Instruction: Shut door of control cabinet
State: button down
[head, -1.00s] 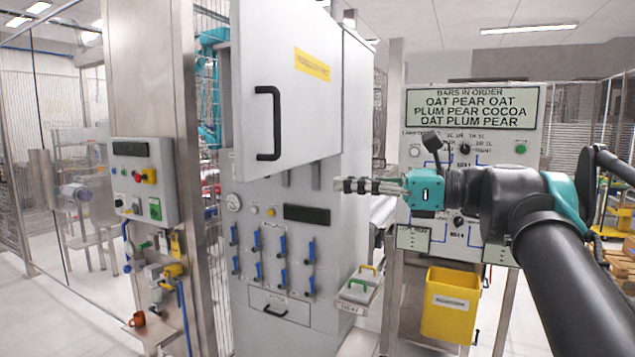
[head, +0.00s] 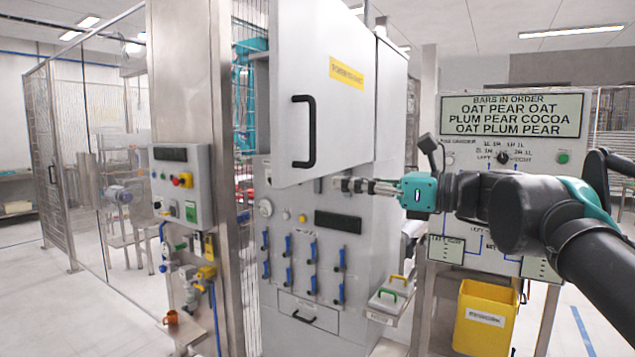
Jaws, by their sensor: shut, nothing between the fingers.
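The control cabinet (head: 340,258) is a tall grey cabinet near the middle of the head view. Its upper door (head: 335,85), grey with a yellow label and a black bar handle (head: 304,132), stands open and swung out toward me. My gripper (head: 338,184) is shut and empty, pointing left. In the picture its fingertips are just below and right of the door's lower edge, in front of the cabinet face. I cannot tell whether they touch anything. The door hides most of the cabinet's upper inside.
A post with a grey control box (head: 182,186) stands left of the cabinet. A small tray (head: 388,298) juts out at the cabinet's lower right. A sign panel (head: 515,115) and a yellow bin (head: 484,318) stand at the right. Floor is clear at the left.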

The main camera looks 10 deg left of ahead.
aim_at(298, 180)
jog(key=shift+x, duration=3.55)
jog(key=shift+a, duration=0.1)
